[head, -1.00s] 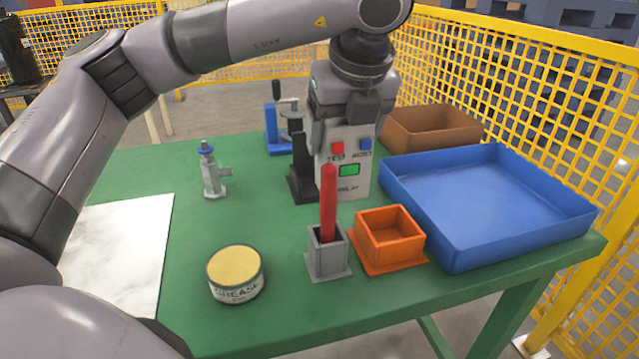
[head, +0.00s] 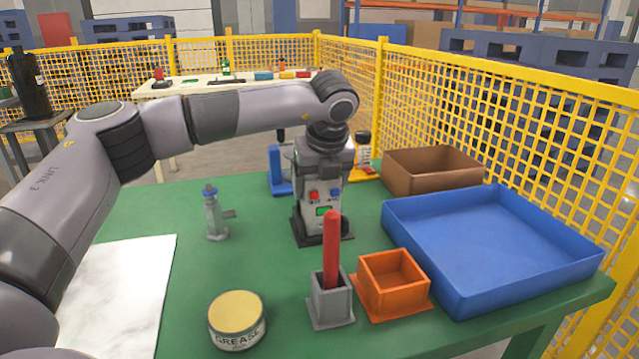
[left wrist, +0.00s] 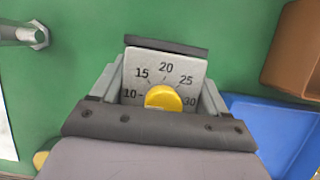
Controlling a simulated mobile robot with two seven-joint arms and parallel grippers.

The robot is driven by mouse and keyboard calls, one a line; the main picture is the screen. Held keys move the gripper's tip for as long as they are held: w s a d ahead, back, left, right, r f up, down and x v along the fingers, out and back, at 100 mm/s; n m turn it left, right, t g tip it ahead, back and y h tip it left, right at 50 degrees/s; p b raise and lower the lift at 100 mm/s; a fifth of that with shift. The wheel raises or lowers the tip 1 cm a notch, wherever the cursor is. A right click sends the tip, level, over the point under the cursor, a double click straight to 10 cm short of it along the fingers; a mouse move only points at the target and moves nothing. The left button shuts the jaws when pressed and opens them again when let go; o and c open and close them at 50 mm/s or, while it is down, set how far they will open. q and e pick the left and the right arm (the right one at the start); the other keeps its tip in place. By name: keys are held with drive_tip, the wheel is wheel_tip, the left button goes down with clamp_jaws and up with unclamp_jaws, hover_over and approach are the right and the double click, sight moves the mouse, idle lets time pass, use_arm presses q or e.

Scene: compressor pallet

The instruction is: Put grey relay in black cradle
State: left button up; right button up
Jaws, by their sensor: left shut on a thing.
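The grey relay (head: 322,197) is upright, with red and blue buttons and a green display on its front. It stands at the black cradle (head: 325,240), whose base shows around the relay's foot; it looks to be inside, but how deep I cannot tell. My left gripper (head: 322,160) is shut on the relay's upper part from above. In the left wrist view the relay's top (left wrist: 150,75), with a numbered scale and yellow knob, lies between the fingers of my left gripper (left wrist: 160,90). A black wall of the cradle (left wrist: 165,45) runs along its far edge. My right gripper is not seen.
In front stand a grey holder (head: 331,300) with a red stick and an orange box (head: 393,280). A blue tray (head: 490,250) and brown bin (head: 432,170) are at right. A metal valve (head: 214,215) and grease tin (head: 237,320) stand left, with green tabletop between.

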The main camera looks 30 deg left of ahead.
use_arm(q)
drive_tip(key=shift+f, duration=0.15)
drive_tip(key=o, duration=1.4)
drive_tip(key=shift+r, duration=0.35)
drive_tip(key=p+v, duration=0.1)
drive_tip(key=v, duration=1)
drive_tip(key=shift+s+d+r, duration=0.2)
drive_tip(key=shift+r, duration=0.1)
